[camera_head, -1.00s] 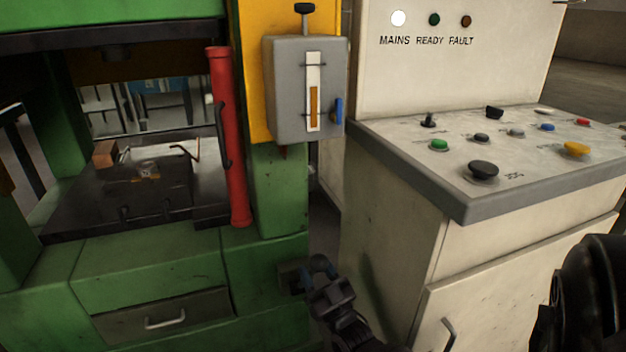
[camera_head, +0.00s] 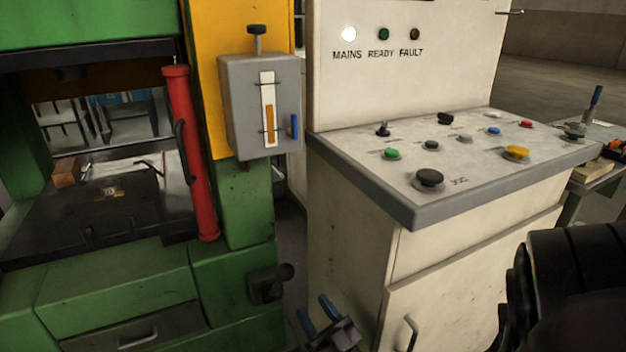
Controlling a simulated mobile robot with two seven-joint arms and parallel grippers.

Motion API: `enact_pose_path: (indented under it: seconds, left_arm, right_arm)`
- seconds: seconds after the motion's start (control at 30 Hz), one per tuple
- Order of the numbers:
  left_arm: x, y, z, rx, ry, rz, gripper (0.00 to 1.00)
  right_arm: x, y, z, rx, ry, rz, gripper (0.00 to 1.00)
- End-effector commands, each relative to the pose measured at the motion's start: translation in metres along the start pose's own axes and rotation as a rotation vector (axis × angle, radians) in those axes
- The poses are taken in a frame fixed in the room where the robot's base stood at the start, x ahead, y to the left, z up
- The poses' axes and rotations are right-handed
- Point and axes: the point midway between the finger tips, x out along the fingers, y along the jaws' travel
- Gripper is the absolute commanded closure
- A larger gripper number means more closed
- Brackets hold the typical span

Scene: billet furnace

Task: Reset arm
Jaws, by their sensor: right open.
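My right gripper (camera_head: 317,312) is at the bottom middle, with two blue fingertips spread apart and nothing seen between them. It is in front of the foot of the cream control cabinet (camera_head: 350,245), below and right of a black knob (camera_head: 270,283) on the green press (camera_head: 120,285). In the picture the gripper and knob are apart. The black arm part at the lower right is mine. My left gripper is not in view.
A control desk (camera_head: 470,150) with several coloured buttons tops the cabinet. A grey gauge box (camera_head: 240,115) and a red guard bar (camera_head: 190,150) are on the press. A side table with tools (camera_head: 595,165) stands at the right. A dark gap separates press and cabinet.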

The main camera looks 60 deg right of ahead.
Motion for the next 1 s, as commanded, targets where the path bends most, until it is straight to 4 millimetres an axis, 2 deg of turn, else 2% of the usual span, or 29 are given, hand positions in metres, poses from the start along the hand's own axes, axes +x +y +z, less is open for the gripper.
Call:
enact_pose_path:
  seconds: [0.4,0.57,0.67,0.77,1.0]
  left_arm:
    - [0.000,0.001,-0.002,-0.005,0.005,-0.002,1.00]
    - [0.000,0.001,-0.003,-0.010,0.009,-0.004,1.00]
    - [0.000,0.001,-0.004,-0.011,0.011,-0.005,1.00]
    - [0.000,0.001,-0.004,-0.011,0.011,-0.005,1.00]
    - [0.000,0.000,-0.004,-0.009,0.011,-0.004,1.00]
  right_arm:
    - [0.000,0.000,0.000,0.000,-0.001,0.000,0.56]
    - [-0.006,-0.005,-0.002,-0.002,-0.056,-0.046,0.56]
    - [-0.020,-0.015,-0.005,-0.008,-0.160,-0.124,0.56]
    - [-0.042,-0.029,-0.010,-0.019,-0.306,-0.225,0.56]
    - [-0.111,-0.057,-0.034,-0.059,-0.669,-0.437,0.56]
